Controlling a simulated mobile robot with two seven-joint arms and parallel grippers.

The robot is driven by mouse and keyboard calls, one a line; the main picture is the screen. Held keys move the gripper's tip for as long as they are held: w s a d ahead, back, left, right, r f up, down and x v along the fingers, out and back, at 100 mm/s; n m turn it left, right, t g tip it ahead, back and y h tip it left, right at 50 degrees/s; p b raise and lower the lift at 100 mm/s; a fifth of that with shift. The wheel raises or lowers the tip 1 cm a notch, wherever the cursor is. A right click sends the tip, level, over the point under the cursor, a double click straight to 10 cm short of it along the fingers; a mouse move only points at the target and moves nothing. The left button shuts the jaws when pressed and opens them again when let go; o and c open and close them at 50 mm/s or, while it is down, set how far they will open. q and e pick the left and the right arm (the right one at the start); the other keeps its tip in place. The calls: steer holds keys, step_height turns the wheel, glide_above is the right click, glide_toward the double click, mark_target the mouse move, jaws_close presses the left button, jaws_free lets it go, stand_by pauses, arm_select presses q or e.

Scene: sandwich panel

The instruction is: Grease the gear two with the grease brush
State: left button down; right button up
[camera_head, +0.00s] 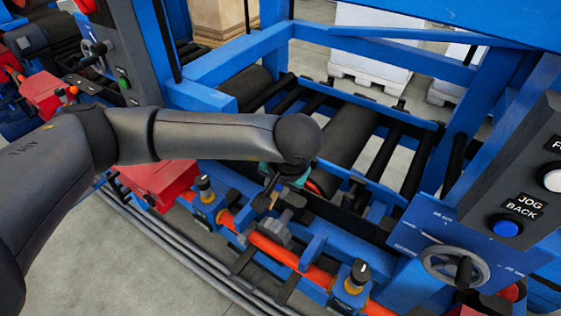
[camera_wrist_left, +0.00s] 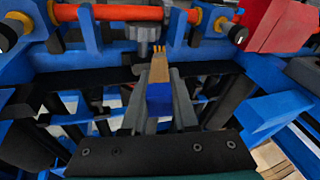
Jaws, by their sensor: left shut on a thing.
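The grease brush (camera_wrist_left: 160,72) has a tan body, a blue handle end and short tan bristles. My left gripper (camera_wrist_left: 161,103) is shut on its blue end, and the bristles point toward the orange shaft. In the head view my left gripper (camera_head: 276,192) is over the machine's front rail, mostly hidden by my wrist. A grey gear (camera_wrist_left: 147,42) is on the shaft, just left of the bristle tips in the wrist view. It seems to be the grey part (camera_head: 275,230) below the gripper in the head view. I cannot tell its number or whether the bristles touch it. My right gripper is not in view.
The orange shaft (camera_head: 312,270) runs along the machine front between bearings with yellow-ringed black knobs (camera_head: 357,277). Dark rollers (camera_head: 347,135) lie behind the gripper. A handwheel (camera_head: 453,264) and a control box with a blue button (camera_head: 507,228) stand at right. A red block (camera_head: 158,183) is at left.

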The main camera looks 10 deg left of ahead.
arm_select(q)
steer(key=shift+s+f+b, duration=0.1)
steer(key=shift+f+b, duration=0.4)
steer(key=shift+f, duration=0.2)
step_height(320, 180, down, 3)
steer(key=shift+f+b, duration=0.15)
steer(key=shift+b, duration=0.8)
steer(key=shift+f, duration=0.1)
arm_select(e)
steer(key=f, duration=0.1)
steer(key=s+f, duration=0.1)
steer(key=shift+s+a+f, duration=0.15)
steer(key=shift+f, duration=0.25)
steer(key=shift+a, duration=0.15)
